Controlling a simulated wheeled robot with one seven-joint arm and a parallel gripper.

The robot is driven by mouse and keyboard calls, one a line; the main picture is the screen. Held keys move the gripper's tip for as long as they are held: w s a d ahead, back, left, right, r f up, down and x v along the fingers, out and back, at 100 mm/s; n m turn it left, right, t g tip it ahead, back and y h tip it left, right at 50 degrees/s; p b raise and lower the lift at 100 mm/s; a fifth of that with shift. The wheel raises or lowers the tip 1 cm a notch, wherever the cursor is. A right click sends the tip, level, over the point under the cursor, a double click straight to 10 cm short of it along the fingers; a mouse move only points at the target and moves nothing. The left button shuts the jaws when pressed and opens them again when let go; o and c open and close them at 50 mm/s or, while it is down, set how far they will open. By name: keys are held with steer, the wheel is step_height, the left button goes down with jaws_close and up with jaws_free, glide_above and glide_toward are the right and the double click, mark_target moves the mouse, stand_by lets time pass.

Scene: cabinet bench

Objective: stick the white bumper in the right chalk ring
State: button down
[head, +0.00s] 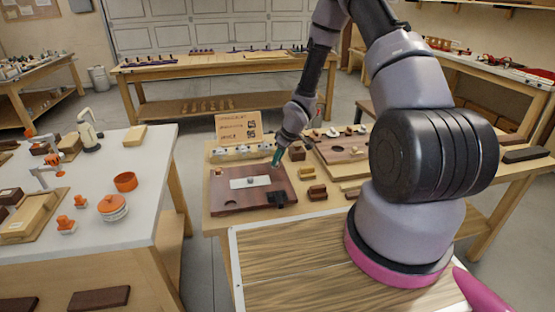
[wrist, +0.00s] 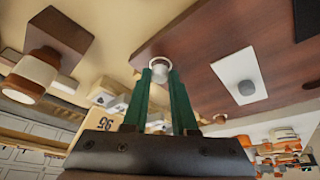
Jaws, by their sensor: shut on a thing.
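My gripper (head: 276,158) is above the far right part of a dark red-brown board (head: 232,198). In the wrist view its green fingers (wrist: 160,75) are shut on the white bumper (wrist: 160,64), a small pale round piece at the fingertips. The bumper is too small to make out in the head view. The board also shows in the wrist view (wrist: 195,50), with a white plate (wrist: 230,72) on it bearing a small grey round piece (wrist: 247,87). I cannot make out the chalk rings in either view.
A black block (head: 277,198) is at the board's near right corner. Small brown and yellow blocks (head: 317,192) lie right of the board. A printed sign (head: 238,128) stands behind it. A second wooden board (head: 340,148) lies to the right. A white table (head: 130,205) stands left.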

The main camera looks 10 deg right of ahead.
steer(key=shift+f, duration=0.45)
stand_by(1.7)
stand_by(0.4)
steer(key=c, duration=0.6)
jaws_free()
steer(key=shift+r, duration=0.1)
steer(key=shift+c, duration=0.2)
steer(key=o, duration=0.4)
steer(key=shift+r, duration=3.75)
